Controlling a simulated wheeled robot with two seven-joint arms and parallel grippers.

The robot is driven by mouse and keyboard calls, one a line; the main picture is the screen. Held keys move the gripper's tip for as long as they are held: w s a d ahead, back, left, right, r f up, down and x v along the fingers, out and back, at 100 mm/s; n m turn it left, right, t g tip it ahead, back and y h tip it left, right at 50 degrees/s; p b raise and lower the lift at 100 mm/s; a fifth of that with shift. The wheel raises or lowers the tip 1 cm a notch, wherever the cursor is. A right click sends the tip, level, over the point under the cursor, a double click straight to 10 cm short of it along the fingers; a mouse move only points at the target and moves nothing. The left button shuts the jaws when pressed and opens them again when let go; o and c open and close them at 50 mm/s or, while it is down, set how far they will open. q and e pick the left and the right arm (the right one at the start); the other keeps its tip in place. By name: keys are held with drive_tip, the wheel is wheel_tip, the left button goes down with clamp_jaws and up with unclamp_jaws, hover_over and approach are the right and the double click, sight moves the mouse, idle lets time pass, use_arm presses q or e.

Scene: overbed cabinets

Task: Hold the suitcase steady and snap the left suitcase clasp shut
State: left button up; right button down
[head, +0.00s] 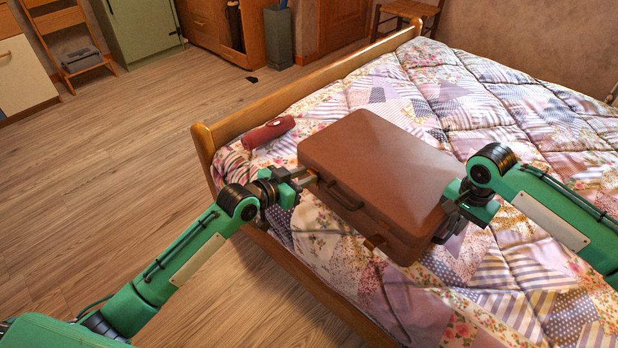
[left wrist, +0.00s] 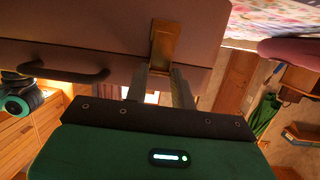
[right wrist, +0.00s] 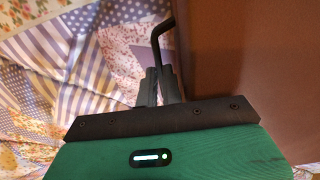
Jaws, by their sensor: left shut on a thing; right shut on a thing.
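A brown suitcase (head: 375,165) lies flat on the bed with its lid down. Its dark carrying handle (head: 343,196) and brass right clasp (head: 374,241) are on the front side. My left gripper (head: 304,179) is at the front left corner. In the left wrist view its fingers are closed around the brass left clasp (left wrist: 165,42). My right gripper (head: 451,203) is at the suitcase's right side. In the right wrist view its fingers are together at a dark bent side handle (right wrist: 160,35); the exact grip is partly hidden.
The bed (head: 520,130) has a patchwork quilt and a wooden frame (head: 300,87). A dark red rolled object (head: 268,132) lies behind and left of the suitcase. Wooden floor (head: 110,180) is open on the left; cabinets stand at the back. Quilt beyond the suitcase is clear.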

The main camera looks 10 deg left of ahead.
use_arm(q)
drive_tip(key=shift+d, duration=0.15)
use_arm(e)
drive_tip(key=shift+a, duration=0.2)
use_arm(q)
drive_tip(key=o, duration=1)
use_arm(e)
drive_tip(key=shift+d, duration=0.1)
use_arm(q)
drive_tip(key=shift+s+a+r, duration=0.1)
drive_tip(key=shift+s+a, duration=0.2)
drive_tip(key=v, duration=1.1)
drive_tip(key=shift+s, duration=0.1)
